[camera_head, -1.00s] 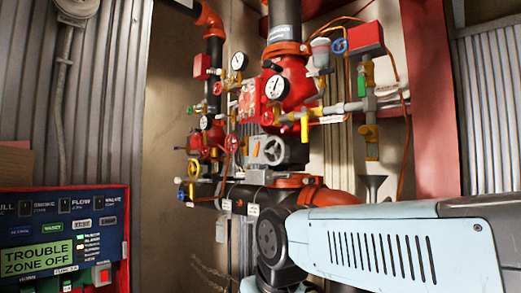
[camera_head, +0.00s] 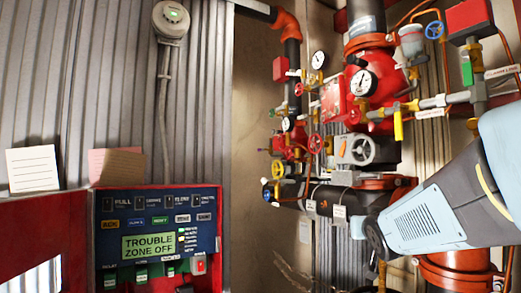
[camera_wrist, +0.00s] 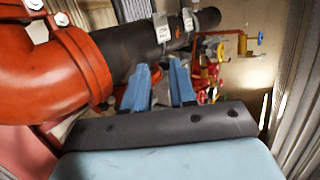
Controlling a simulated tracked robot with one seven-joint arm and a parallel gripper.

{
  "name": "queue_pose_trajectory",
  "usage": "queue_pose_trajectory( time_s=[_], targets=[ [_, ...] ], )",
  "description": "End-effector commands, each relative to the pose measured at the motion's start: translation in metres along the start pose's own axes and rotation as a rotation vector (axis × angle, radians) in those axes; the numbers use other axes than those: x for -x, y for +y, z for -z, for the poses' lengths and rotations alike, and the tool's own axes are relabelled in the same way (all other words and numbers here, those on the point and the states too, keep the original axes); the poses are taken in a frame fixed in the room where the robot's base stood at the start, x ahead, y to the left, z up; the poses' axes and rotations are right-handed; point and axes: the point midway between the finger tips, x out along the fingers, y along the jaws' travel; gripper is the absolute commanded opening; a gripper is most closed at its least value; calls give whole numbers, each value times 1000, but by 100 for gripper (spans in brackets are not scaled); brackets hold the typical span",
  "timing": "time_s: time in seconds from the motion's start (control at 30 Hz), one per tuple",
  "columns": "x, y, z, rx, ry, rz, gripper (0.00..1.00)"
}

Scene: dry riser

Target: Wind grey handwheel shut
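The grey handwheel (camera_head: 357,150) sits on a grey valve body in the middle of the red pipework in the head view. It faces me and nothing covers it. My gripper (camera_wrist: 160,72) shows in the wrist view as two blue fingers with a gap between them. It is open, and I see nothing held in the gap. I cannot pick out the grey handwheel in the wrist view. My arm (camera_head: 425,215) reaches in from the right in the head view, below and right of the handwheel. The gripper's fingers do not show there.
A black pipe with an orange elbow (camera_wrist: 75,65) is close to the gripper in the wrist view. Small red handwheels (camera_head: 315,143), gauges (camera_head: 363,83) and a yellow lever (camera_head: 398,126) surround the grey wheel. An alarm panel (camera_head: 160,240) stands at lower left.

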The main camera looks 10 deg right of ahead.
Motion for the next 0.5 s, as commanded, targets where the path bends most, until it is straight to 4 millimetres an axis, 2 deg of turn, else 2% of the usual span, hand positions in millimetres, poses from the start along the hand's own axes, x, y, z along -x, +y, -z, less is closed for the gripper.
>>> queue_pose_trajectory(
  time_s=[0.03, 0.2, 0.3, 0.5],
  targets=[
    [-9, 8, 10, -8, 56, 1, 26],
    [-27, 24, 49, -35, 270, 55, 26],
    [-32, 33, 67, -46, 384, 106, 26],
    [-32, 45, 92, -70, 564, 223, 26]
  ],
)
